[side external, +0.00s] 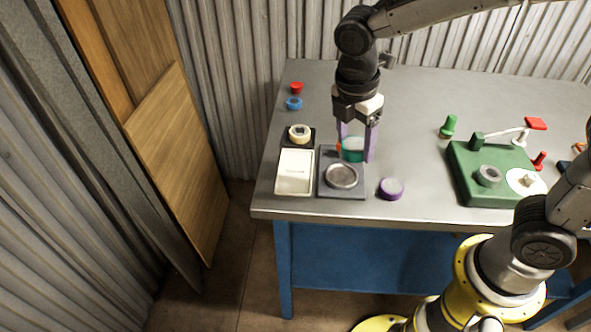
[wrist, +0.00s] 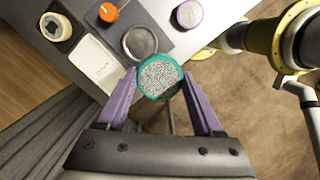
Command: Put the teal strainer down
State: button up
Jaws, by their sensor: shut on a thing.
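The teal strainer (wrist: 161,78) is round, with a teal rim and a pale mesh face. My gripper (wrist: 159,73) is shut on it, with one purple fingertip at each side of the rim. In the side external view the strainer (side external: 352,152) hangs between the purple fingers of my gripper (side external: 355,158), near the back of a dark grey plate. Whether it touches anything below cannot be told. A round metal dish (side external: 341,176) sits at the front of that plate (side external: 342,193). An orange knob (wrist: 108,12) is on the plate too, partly hidden by the finger in the side external view.
A white tray (side external: 295,172) and a cream ring (side external: 299,133) stand left of the plate. A purple round piece (side external: 391,188) lies to its right. Red (side external: 296,87) and blue (side external: 294,103) pieces lie behind. A green board (side external: 470,192) with parts stands right. The back-middle table is clear.

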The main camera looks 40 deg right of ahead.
jog(key=w+a+f, duration=0.3)
jog(key=w+f, duration=0.1)
jog(key=w, duration=0.5)
send_over(296, 171)
jog(key=f, duration=0.5)
jog(key=shift+s+a+f, duration=0.15)
jog(key=shift+s, duration=0.1)
jog(key=shift+w+f, duration=0.3)
jog(key=shift+f, duration=1.6)
jog(key=shift+f, duration=0.15)
jog(key=o, duration=1.1)
